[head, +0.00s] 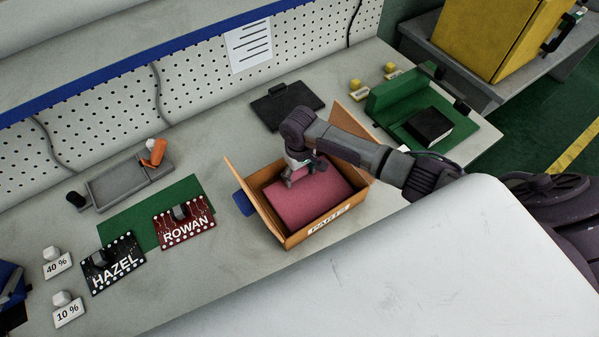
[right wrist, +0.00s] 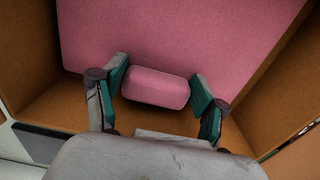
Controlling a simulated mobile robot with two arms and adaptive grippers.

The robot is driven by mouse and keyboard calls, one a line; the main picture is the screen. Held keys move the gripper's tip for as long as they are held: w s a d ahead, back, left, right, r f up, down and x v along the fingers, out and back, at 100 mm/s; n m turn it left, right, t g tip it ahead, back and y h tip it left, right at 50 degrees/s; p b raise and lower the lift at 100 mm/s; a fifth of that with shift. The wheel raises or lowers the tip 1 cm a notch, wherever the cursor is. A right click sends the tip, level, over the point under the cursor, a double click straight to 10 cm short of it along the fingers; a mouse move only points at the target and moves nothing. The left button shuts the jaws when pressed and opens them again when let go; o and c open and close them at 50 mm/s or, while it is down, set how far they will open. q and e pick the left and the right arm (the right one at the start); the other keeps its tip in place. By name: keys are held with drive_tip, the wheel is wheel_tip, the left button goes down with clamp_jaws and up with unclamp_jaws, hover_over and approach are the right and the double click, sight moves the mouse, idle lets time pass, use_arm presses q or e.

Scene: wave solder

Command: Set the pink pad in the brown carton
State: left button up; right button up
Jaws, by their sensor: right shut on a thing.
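The pink pad (head: 315,203) is inside the open brown carton (head: 298,238), between its walls. It looks roughly level, but I cannot tell whether it rests on the carton's floor. My right gripper (head: 306,172) reaches down into the carton from above and is shut on the pad's raised pink grip block. In the right wrist view, the fingers (right wrist: 160,90) stand on either side of this block, with the pad (right wrist: 170,35) filling the carton (right wrist: 35,95) beyond. The carton's flaps stand open, and its front bears a white label.
Boards marked HAZEL (head: 113,265) and ROWAN (head: 185,223) lie left of the carton, by a green mat (head: 130,222) and grey tray (head: 120,186). A black pad (head: 287,104) lies behind. A green fixture (head: 430,112) stands right. A pale surface covers the lower right.

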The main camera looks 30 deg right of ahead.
drive_tip(key=shift+f, duration=0.25)
drive_tip(key=o, duration=1)
drive_tip(key=shift+r, duration=0.1)
wheel_tip(320, 180, up, 12)
